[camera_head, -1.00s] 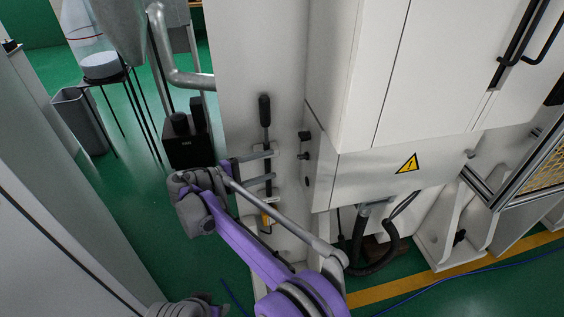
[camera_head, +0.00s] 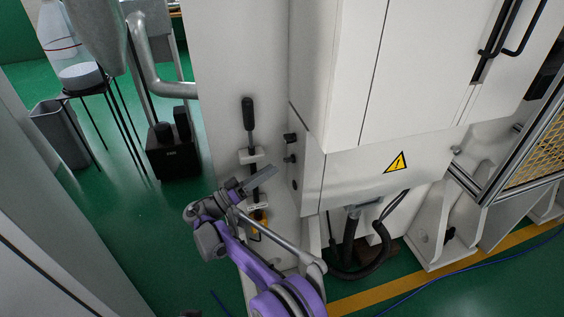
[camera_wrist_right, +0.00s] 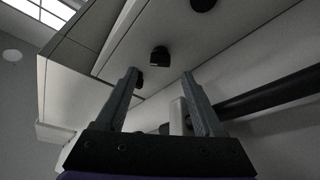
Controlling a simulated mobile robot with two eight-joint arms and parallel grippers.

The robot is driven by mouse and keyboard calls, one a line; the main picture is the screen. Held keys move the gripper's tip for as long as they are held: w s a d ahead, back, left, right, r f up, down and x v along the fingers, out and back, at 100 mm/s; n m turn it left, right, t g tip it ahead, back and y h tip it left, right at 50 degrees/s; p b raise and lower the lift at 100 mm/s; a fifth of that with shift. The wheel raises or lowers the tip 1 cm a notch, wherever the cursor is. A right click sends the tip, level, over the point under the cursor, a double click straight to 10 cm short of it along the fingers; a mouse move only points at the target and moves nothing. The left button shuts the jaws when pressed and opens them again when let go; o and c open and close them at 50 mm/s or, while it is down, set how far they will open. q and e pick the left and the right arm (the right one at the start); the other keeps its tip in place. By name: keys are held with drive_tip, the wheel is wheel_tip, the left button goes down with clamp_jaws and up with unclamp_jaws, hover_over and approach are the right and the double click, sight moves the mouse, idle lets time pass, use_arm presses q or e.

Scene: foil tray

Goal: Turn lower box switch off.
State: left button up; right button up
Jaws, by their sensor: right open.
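Dark switches sit on the narrow side of the white box: an upper knob (camera_head: 290,137), a lower protruding knob (camera_head: 290,158), and a flat dark disc (camera_head: 294,184) below them. My right gripper (camera_head: 263,174) is open and empty, just left of the box side, near the height of the lower knob and the disc. In the right wrist view its fingers (camera_wrist_right: 160,73) point upward at the box, with one dark knob (camera_wrist_right: 159,57) seen between and just beyond the tips. Another dark knob is partly hidden behind the left finger. No switch position is readable. My left gripper is not visible.
A black-handled lever (camera_head: 248,114) stands on the white panel left of the box, close to my right gripper. A black cable hose (camera_head: 375,262) hangs below the box. A black unit (camera_head: 172,155) and a bin (camera_head: 58,133) stand at left on green floor.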

sight(288, 160)
drive_tip(key=x, duration=0.5)
drive_tip(key=shift+d, duration=0.15)
clamp_jaws()
